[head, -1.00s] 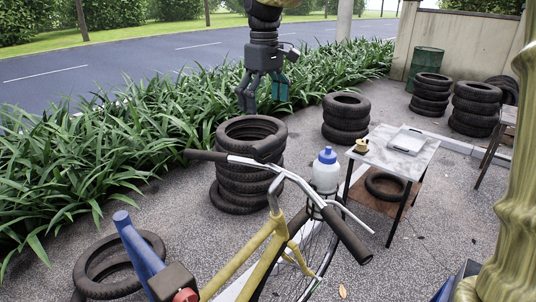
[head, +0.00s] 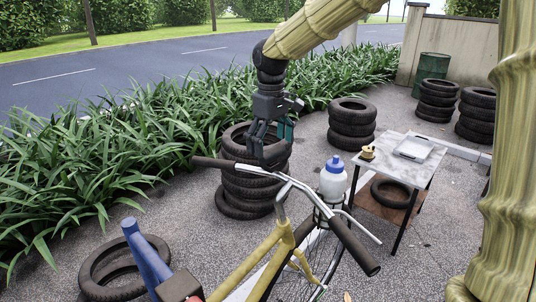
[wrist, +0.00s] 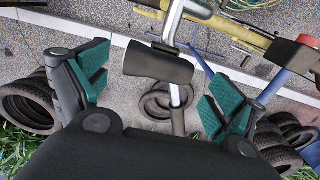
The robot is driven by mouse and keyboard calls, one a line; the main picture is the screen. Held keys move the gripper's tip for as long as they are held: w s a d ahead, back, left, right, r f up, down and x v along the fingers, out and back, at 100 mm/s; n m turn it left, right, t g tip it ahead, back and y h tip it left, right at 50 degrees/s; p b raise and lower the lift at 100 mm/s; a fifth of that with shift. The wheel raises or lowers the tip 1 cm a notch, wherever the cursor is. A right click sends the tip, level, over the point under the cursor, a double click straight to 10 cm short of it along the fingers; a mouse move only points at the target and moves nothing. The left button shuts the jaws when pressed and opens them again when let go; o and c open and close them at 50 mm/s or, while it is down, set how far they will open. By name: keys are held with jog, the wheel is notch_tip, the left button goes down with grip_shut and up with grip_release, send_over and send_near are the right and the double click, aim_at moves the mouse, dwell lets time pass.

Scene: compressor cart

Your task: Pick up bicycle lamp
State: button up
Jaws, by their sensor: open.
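The bicycle lamp (wrist: 158,64) looks like a black, flared body on the chrome handlebar bracket in the wrist view. In the head view it is hard to pick out against the dark tires behind the handlebar. My gripper (head: 268,148) hangs fingers-down just above the front of the handlebar (head: 252,171). It is open and empty. In the wrist view the lamp shows between the two teal-padded fingers of my gripper (wrist: 153,80), apart from both pads.
A tire stack (head: 247,195) stands behind the handlebar. A small table (head: 399,160) holds a tray and a brass-coloured item. Plants (head: 120,160) line the road.

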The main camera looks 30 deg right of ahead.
jog(key=shift+w+f, duration=0.1)
jog(key=shift+f, duration=1.3)
jog(key=c, duration=1.1)
jog(key=shift+c, duration=0.2)
jog(key=shift+r, duration=0.15)
